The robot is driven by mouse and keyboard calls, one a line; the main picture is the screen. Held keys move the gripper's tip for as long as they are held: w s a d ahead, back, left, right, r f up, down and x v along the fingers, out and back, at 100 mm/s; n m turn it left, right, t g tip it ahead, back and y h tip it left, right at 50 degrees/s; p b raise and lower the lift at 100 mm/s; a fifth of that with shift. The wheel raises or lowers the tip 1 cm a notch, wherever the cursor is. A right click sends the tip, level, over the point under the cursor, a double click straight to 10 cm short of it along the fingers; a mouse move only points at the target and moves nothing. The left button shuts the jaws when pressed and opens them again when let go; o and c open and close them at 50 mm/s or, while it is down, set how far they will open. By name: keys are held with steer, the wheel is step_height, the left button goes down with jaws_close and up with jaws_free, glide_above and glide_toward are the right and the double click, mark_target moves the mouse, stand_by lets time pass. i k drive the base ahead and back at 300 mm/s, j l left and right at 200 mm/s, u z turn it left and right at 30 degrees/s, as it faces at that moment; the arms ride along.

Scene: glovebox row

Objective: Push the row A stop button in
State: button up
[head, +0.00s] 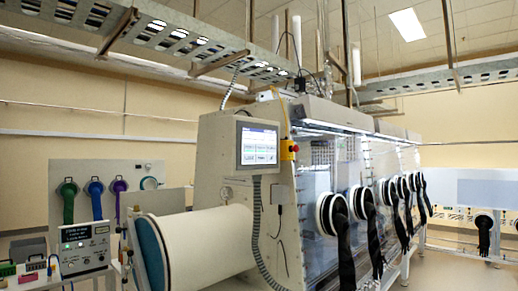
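A small yellow box with a red button (290,149) is mounted on the near end of the glovebox row (320,180), just right of a touchscreen panel (258,145). It looks like a stop button, but it is too small to read any row label or to tell how far the button is pressed. My gripper does not show in the head view, so its place relative to the button cannot be seen.
A large white cylindrical chamber (208,245) juts out below the touchscreen, with a grey hose (257,225) beside it. Black gloves (341,230) hang from ports along the row's right side. An instrument box (84,247) stands at the left. Floor shows at lower right.

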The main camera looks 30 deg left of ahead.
mark_target(296, 148)
steer(key=i+j, duration=0.35)
steer(key=i, duration=0.2)
steer(key=i+j, duration=0.35)
steer(key=i, duration=0.15)
steer(key=i+j+u, duration=0.1)
steer(key=i+j, duration=0.3)
steer(key=i, duration=0.15)
steer(key=i+j, duration=0.3)
steer(key=i, duration=0.2)
steer(key=i+j, duration=0.3)
steer(key=i, duration=0.25)
